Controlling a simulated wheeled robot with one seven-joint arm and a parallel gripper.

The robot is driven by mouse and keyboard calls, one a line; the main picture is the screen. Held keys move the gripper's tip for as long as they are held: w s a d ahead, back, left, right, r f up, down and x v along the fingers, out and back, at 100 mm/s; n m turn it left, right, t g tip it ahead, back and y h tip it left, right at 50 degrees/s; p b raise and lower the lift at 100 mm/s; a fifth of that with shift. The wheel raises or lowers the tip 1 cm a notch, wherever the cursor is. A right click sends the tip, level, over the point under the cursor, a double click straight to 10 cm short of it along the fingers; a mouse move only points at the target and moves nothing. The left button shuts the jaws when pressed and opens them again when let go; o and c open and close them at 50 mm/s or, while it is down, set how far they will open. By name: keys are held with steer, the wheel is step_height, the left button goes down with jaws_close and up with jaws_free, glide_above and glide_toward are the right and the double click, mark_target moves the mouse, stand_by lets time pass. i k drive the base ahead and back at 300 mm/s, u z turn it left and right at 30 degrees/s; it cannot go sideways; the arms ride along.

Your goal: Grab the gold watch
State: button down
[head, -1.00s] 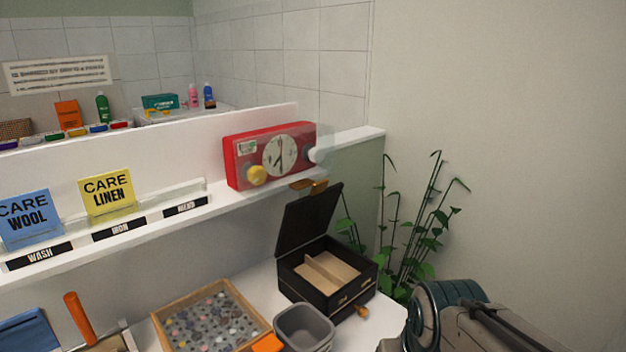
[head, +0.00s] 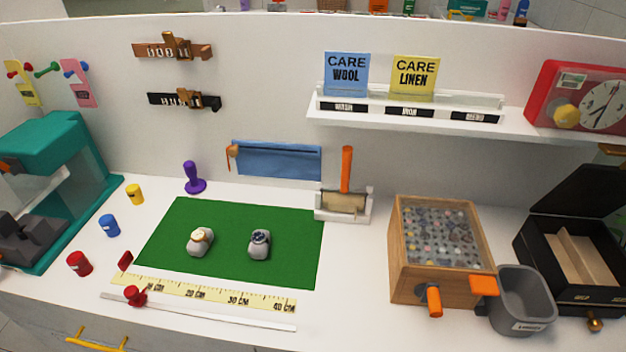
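The gold watch (head: 199,236) sits around a small grey cushion on the left part of the green mat (head: 165,232). A second watch, dark-faced and silvery (head: 260,240), sits on a similar grey cushion to its right, with bare mat between them. Both are on the white worktop, and nothing covers them. My gripper is not in view in the current head frame.
A yellow ruler (head: 215,293) and a white rail with a red slider (head: 135,296) lie in front of the mat. Coloured pots and a teal machine (head: 65,150) stand left. A wooden box (head: 440,288), grey bin (head: 524,300) and open black box (head: 574,290) stand right.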

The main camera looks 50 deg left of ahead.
mark_target(201, 240)
steer(key=u, duration=4.75)
steer(key=i, duration=1.05)
steer(key=z, duration=2.65)
